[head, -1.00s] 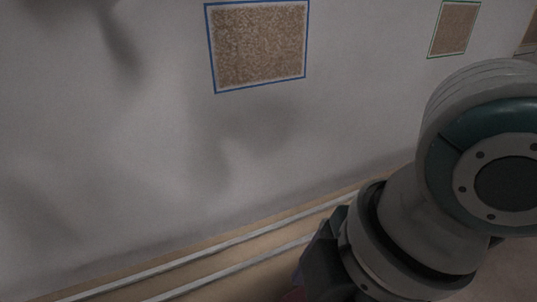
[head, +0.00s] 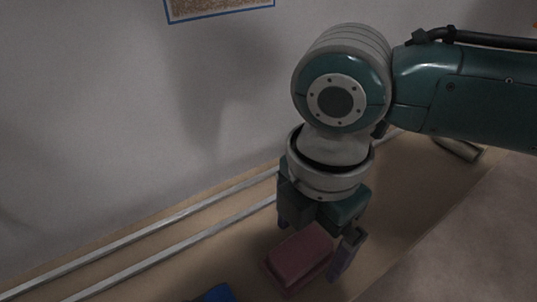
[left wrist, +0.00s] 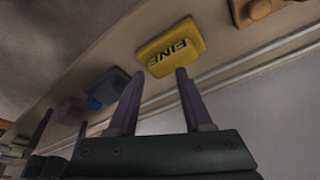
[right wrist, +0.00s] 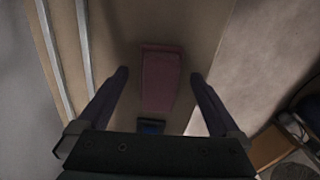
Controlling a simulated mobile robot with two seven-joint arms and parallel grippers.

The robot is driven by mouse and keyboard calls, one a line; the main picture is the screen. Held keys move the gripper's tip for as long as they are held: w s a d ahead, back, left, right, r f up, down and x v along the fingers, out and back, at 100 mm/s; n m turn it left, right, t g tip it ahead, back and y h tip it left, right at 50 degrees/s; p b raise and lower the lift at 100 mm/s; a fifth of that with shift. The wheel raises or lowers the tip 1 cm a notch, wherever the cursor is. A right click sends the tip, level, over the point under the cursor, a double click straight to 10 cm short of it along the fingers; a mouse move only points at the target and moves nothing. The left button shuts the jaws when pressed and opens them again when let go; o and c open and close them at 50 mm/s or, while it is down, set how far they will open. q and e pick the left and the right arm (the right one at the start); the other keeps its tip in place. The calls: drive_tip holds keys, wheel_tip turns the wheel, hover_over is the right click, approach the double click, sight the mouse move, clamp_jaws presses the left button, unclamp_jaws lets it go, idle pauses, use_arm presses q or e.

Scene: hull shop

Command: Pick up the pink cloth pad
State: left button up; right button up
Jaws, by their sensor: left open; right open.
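The pink cloth pad (head: 300,256) lies on the tan bench, below my right gripper (head: 318,242) in the head view. In the right wrist view the pink pad (right wrist: 161,80) lies between and beyond the two open fingers of my right gripper (right wrist: 158,75), which do not touch it visibly. My left gripper (left wrist: 157,88) is open and empty in the left wrist view, with a yellow block (left wrist: 171,49) marked "FINE" just beyond its fingertips. A small pink item (left wrist: 73,109) also shows there, farther left.
A blue item (head: 217,292) lies close to the pink pad, and it also shows in the right wrist view (right wrist: 151,127). Two metal rails (head: 190,212) run along the bench by the wall. A cylindrical object (head: 458,149) lies at the right. An orange item (left wrist: 258,8) sits beyond the yellow block.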

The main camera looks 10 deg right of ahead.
drive_tip(key=shift+f, duration=0.7)
drive_tip(key=shift+r, duration=0.1)
drive_tip(key=c, duration=1.3)
